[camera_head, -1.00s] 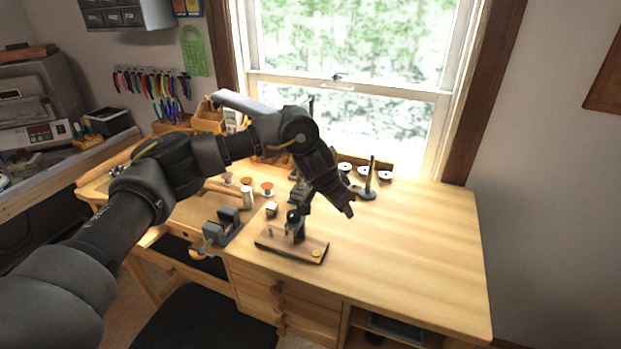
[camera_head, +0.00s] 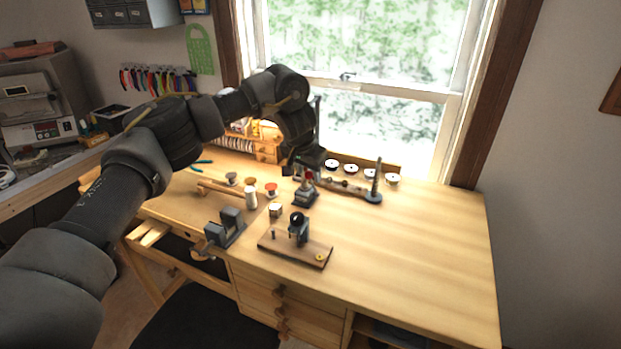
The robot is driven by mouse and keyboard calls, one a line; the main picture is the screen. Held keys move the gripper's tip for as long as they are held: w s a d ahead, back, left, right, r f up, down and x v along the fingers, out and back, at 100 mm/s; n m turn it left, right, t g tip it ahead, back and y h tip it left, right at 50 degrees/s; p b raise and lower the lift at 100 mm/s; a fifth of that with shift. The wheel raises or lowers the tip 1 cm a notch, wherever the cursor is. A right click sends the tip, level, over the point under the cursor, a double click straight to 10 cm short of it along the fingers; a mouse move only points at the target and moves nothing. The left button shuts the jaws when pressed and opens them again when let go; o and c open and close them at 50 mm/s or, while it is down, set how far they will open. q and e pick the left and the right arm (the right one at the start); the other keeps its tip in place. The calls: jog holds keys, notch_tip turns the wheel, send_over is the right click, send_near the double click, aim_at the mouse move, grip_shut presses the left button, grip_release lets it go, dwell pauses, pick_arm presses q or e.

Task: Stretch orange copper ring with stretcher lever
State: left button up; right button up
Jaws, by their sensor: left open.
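A small yellow-orange ring-like piece (camera_head: 319,257) lies on the right end of a wooden base (camera_head: 285,248). A dark upright device with a round black top (camera_head: 298,228) stands on the same base; a lever on it is too small to make out. My left gripper (camera_head: 303,167) is open, behind and above that base, over a small grey and red stand tool (camera_head: 305,193). Its fingers are small and dark here, and I cannot tell whether they touch the stand tool. My right gripper is not in view.
A grey vise (camera_head: 226,227) is at the bench's front left edge. Several spools and a small metal block (camera_head: 275,210) stand near the middle. The right side of the wooden bench (camera_head: 420,250) is clear.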

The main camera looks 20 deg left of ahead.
aim_at(311, 179)
pick_arm(q)
jog(key=shift+p+x, duration=0.45)
jog(key=shift+x, duration=1.7)
grip_shut()
